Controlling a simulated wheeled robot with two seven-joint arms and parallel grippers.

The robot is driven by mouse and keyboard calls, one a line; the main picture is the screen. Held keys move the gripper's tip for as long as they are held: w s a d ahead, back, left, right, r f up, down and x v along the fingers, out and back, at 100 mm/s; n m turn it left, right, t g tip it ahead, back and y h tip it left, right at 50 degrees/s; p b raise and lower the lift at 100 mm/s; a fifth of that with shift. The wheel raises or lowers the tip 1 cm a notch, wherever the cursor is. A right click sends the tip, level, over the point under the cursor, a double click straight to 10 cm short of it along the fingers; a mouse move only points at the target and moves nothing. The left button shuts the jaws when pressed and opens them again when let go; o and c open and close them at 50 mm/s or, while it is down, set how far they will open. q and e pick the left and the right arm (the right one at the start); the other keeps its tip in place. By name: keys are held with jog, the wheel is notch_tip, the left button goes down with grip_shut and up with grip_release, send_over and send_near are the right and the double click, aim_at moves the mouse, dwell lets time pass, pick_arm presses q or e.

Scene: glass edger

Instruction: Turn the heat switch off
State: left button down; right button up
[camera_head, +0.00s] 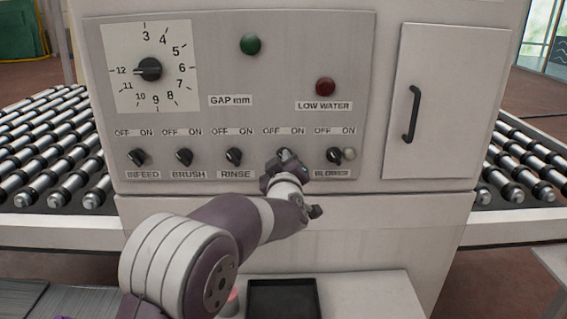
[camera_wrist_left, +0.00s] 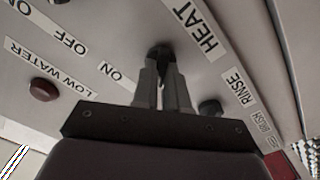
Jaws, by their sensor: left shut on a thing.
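The heat switch is a small black knob (camera_wrist_left: 161,51) on the machine's front panel. In the wrist view it sits between my left fingertips, beside the HEAT label (camera_wrist_left: 190,28). My left gripper (camera_wrist_left: 163,72) is shut on it. In the head view my left gripper (camera_head: 284,160) reaches the fourth switch of the row, under its OFF and ON labels (camera_head: 284,131). My wrist hides the HEAT label and most of the knob there, so I cannot tell which way it points. My right gripper is not in view.
The rinse switch (camera_head: 234,155) is close on the left and the blower switch (camera_head: 334,155) close on the right. A red low water lamp (camera_head: 325,87), a green button (camera_head: 250,44) and a gap dial (camera_head: 150,69) are above. Roller conveyors flank the machine.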

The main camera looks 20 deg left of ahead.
pick_arm(q)
jog(key=shift+f, duration=0.2)
jog(key=c, duration=1.2)
grip_release()
jog(key=shift+o, duration=0.2)
jog(key=shift+r, duration=0.1)
jog(key=shift+s, duration=0.1)
jog(key=b+v, duration=0.1)
jog(key=v, duration=1.1)
jog(key=shift+s, duration=0.35)
jog(key=shift+d, duration=0.1)
